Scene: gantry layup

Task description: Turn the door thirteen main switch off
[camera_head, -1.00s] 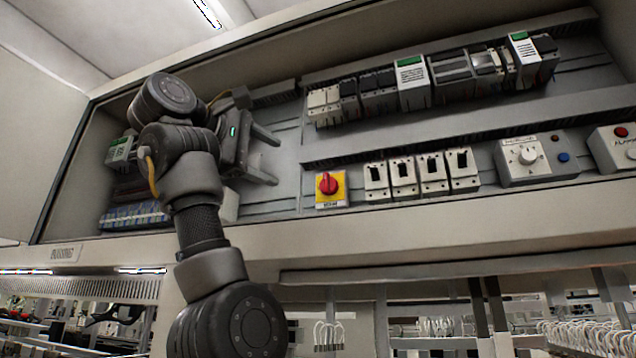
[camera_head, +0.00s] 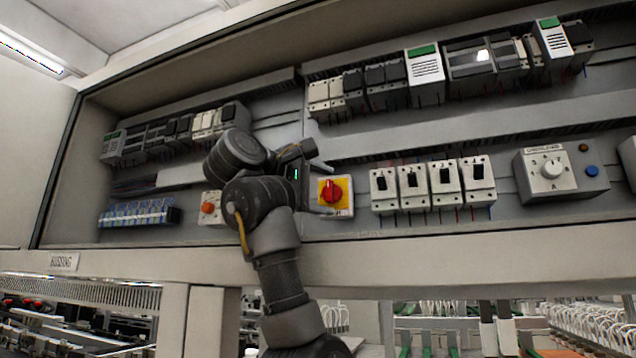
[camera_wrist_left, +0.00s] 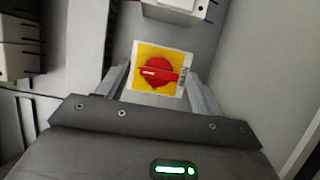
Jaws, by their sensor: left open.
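The main switch is a red rotary knob (camera_head: 331,192) on a square yellow plate (camera_head: 346,185), low in the wall panel. In the left wrist view the knob (camera_wrist_left: 157,71) has a raised bar lying nearly level, with a pale mark at its left end. My left gripper (camera_head: 322,190) is open in front of the switch. In the wrist view its fingers (camera_wrist_left: 160,84) stand either side of the yellow plate, with the knob between them. I cannot tell whether they touch it. My right gripper is not in view.
Several white breakers (camera_head: 414,187) stand right of the switch. A grey box with a white dial (camera_head: 552,169) is further right. An orange button box (camera_head: 208,208) is close left of my arm. The panel's lower ledge (camera_head: 420,250) runs below.

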